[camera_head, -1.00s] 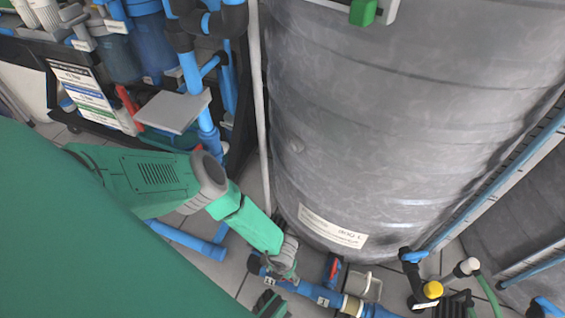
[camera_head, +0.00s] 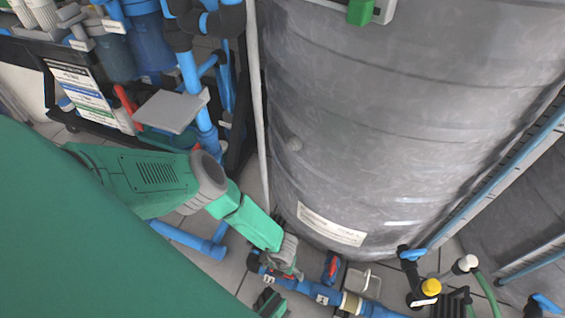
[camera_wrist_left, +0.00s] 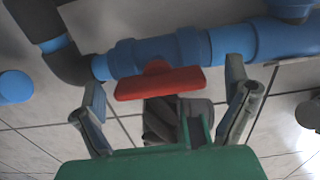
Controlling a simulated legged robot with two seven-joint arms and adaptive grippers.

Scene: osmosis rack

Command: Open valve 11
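A red valve handle (camera_wrist_left: 158,82) sits on a blue pipe (camera_wrist_left: 185,52) in the left wrist view. My left gripper (camera_wrist_left: 166,108) is open, with one finger on each side of the handle. The fingers look apart from the handle, and nothing is held. In the head view my left gripper (camera_head: 282,276) is low, over the blue pipe (camera_head: 315,292) in front of the grey tank. I cannot tell whether that is the handle in the wrist view. The number labels are too small to read surely. My right gripper is not in view.
The big grey tank (camera_head: 390,120) rises close behind the pipe. A rack with blue pipes (camera_head: 190,72) and a grey plate (camera_head: 170,111) stands at the left. A yellow-capped fitting (camera_head: 431,287) and a blue-handled valve (camera_head: 412,254) lie to the right.

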